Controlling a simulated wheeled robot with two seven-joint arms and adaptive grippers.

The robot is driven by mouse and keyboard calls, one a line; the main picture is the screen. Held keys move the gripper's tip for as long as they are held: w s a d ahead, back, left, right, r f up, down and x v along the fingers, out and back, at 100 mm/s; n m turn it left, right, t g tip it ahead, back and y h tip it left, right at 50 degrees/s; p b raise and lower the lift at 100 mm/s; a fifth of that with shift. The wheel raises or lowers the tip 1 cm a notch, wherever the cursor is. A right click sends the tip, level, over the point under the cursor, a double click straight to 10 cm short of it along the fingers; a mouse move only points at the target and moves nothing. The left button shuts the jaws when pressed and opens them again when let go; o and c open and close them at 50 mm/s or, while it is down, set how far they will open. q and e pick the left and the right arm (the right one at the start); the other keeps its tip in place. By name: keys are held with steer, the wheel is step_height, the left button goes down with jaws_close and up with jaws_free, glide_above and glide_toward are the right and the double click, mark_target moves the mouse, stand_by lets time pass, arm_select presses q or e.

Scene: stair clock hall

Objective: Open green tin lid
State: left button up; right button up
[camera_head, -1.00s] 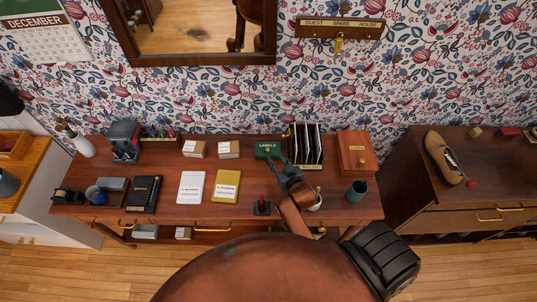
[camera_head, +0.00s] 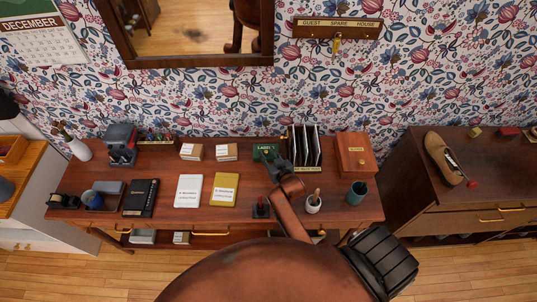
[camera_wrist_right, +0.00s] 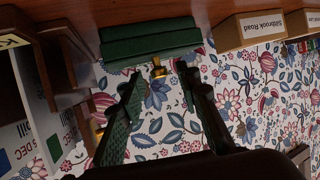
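The green tin (camera_head: 262,148) with a gold "LABELS" plate stands at the back of the desk, left of the black file rack. Its lid looks shut. In the right wrist view the green tin (camera_wrist_right: 150,40) is at the top, seen upside down, with a brass knob (camera_wrist_right: 158,71) sticking out from it. My right gripper (camera_wrist_right: 160,75) is open, its two dark fingers spread on either side of the knob, not visibly touching it. In the head view my right gripper (camera_head: 277,163) is at the tin's front right and hides part of it. My left gripper is not in view.
The file rack (camera_head: 307,146) stands close on the tin's right, with a wooden box (camera_head: 355,153) beyond it. White card boxes (camera_head: 227,152) are to the left. The wallpapered wall is behind.

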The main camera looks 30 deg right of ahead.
steer(key=shift+c, duration=0.2)
jaws_close()
steer(key=shift+s, duration=0.1)
